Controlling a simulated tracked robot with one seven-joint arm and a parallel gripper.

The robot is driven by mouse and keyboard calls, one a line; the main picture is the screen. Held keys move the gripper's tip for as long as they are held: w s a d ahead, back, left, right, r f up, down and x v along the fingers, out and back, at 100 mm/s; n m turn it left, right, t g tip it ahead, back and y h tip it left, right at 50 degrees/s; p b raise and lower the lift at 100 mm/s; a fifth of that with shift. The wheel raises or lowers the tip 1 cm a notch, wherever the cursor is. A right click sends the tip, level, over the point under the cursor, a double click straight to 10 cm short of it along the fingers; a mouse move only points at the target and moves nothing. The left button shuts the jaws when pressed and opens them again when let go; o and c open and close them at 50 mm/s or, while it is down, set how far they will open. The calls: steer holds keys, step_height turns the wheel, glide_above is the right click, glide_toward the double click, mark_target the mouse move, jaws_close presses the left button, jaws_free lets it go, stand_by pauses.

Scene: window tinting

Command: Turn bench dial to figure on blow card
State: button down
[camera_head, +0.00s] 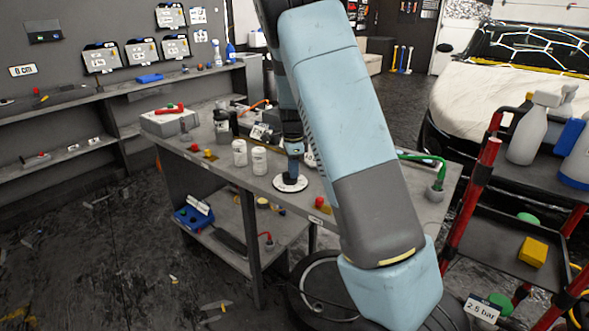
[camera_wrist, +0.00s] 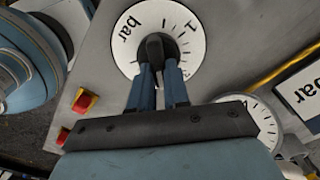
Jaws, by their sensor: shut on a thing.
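The bench dial (camera_wrist: 189,56) is a white disc with a black knob (camera_wrist: 154,46) at its middle, at the top of the wrist view. "bar" and a figure 1 show on it; other markings are hidden behind my gripper. The dial also shows on the bench in the head view (camera_head: 283,188). My gripper (camera_wrist: 158,68) points down at the dial, its two fingers shut on the knob. I cannot tell exactly where the knob points. A white card reading "2.5 bar" (camera_head: 482,309) is at the lower right of the head view.
A second white dial (camera_wrist: 264,122) lies partly hidden beside my gripper. A card reading "bar" (camera_wrist: 302,93) is cut off at the right. Red and yellow blocks (camera_wrist: 85,101) sit at the left. White bottles (camera_head: 259,160) stand on the bench (camera_head: 222,168) near my gripper.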

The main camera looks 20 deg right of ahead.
steer(key=shift+w+d, duration=0.1)
steer(key=shift+w, duration=0.05)
steer(key=shift+r+n, duration=0.1)
steer(key=shift+n, duration=0.2)
steer(key=n, duration=0.3)
steer(key=shift+w+n, duration=0.25)
steer(key=shift+n, duration=0.05)
steer(key=n, duration=0.5)
steer(key=shift+w+r, duration=0.1)
steer(key=shift+w, duration=0.15)
steer(key=n, duration=0.5)
steer(key=shift+w+a+n, duration=0.1)
steer(key=shift+a+n, duration=0.3)
steer(key=n, duration=0.4)
steer(key=shift+a+n, duration=0.2)
steer(key=shift+n, duration=0.1)
steer(key=c, duration=1.1)
jaws_free()
steer(key=shift+f, duration=0.2)
